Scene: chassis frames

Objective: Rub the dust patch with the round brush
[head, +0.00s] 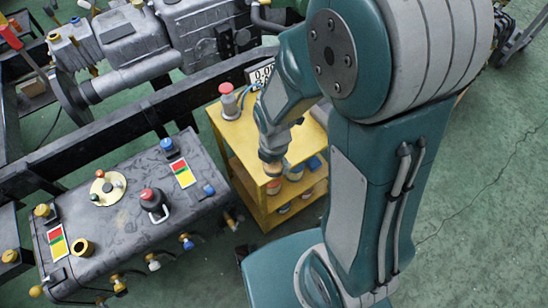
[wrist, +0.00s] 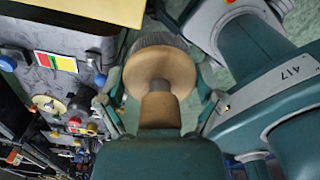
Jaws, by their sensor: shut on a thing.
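My gripper (head: 274,148) is shut on the round brush. In the head view, only a small tan part of the brush (head: 271,168) shows below the gripper, in front of the yellow cart.
A dark grey tank (head: 125,245) with knobs, a black-handled part (head: 154,203) and coloured labels lies at left. A yellow cart (head: 238,140) holds a red-capped bottle (head: 229,100). A black chassis rail (head: 110,128) runs behind. Green floor (head: 470,220) is clear at right.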

